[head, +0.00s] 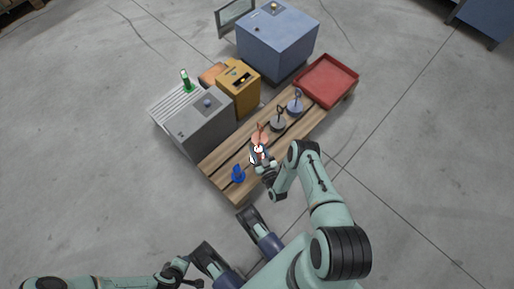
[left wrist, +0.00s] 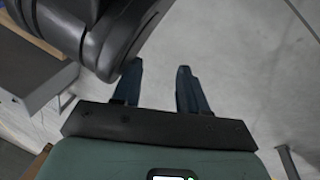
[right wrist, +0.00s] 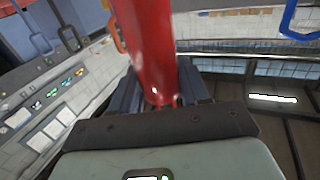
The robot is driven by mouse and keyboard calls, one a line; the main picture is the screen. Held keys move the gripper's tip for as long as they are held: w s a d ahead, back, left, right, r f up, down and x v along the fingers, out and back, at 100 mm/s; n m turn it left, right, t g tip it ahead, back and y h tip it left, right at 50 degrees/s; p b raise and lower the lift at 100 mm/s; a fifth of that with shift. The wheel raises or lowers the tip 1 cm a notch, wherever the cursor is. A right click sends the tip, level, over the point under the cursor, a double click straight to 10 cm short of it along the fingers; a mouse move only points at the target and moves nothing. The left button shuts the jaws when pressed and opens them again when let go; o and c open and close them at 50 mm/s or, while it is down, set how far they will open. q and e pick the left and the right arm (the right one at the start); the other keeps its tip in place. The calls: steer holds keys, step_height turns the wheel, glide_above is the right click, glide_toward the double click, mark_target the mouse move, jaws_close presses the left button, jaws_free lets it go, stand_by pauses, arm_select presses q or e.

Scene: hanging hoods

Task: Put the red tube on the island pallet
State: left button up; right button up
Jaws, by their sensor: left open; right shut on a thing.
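The red tube (right wrist: 145,45) is large in the right wrist view, standing up between the fingers of my right gripper (right wrist: 157,85), which is shut on it. In the head view my right gripper (head: 259,157) is over the near part of the wooden pallet (head: 306,121). The tube is small and partly hidden there, and I cannot tell whether it touches the pallet. My left gripper (left wrist: 158,75) is open and empty, away from the pallet, with bare floor beyond its fingers.
A blue hooked item (head: 238,173) and two grey hooked items (head: 278,125) (head: 295,106) stand on the pallet. A red tray (head: 327,82) is at its far end. A grey machine (head: 195,125) with a green tube (head: 186,80), a yellow box (head: 239,88) and a blue cabinet (head: 277,42) stand behind.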

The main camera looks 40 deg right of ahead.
mark_target(260, 158)
step_height(260, 158, down, 4)
steer(key=shift+f+b, duration=0.25)
steer(key=shift+b, duration=0.6)
step_height(260, 158, down, 4)
steer(key=shift+f+b, duration=0.1)
steer(key=shift+b, duration=1)
steer(key=shift+f, duration=0.15)
arm_select(q)
steer(key=s+a+f+g, duration=0.1)
steer(key=s+f+g, duration=0.2)
steer(key=s, duration=0.6)
step_height(260, 158, down, 3)
steer(key=shift+r+n, duration=0.15)
steer(key=shift+n, duration=0.15)
steer(key=shift+s, duration=0.1)
arm_select(e)
steer(key=shift+f, duration=0.1)
steer(key=o, duration=1.2)
